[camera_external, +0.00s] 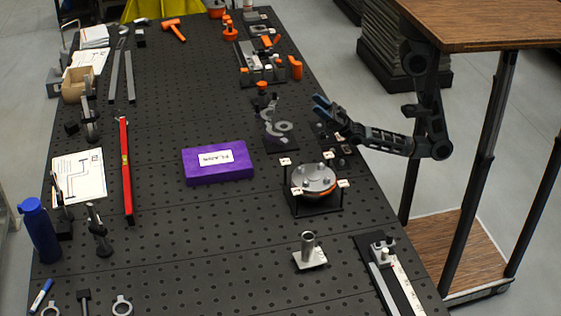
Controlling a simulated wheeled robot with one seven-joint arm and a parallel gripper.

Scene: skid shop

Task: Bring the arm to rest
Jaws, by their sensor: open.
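My arm reaches in from the wheeled base with the wooden top at the right, bent at its elbow and stretched leftward over the right side of the black perforated table (215,245). My gripper (322,106) is at the end of it, with bluish fingertips. It is open, and I see nothing between its fingers. It is above the table near a small grey fixture (277,127). The gap between the gripper and the things below it is hard to judge.
A round metal flange on a stand (314,179) is just below the arm. The table's middle left has free room.

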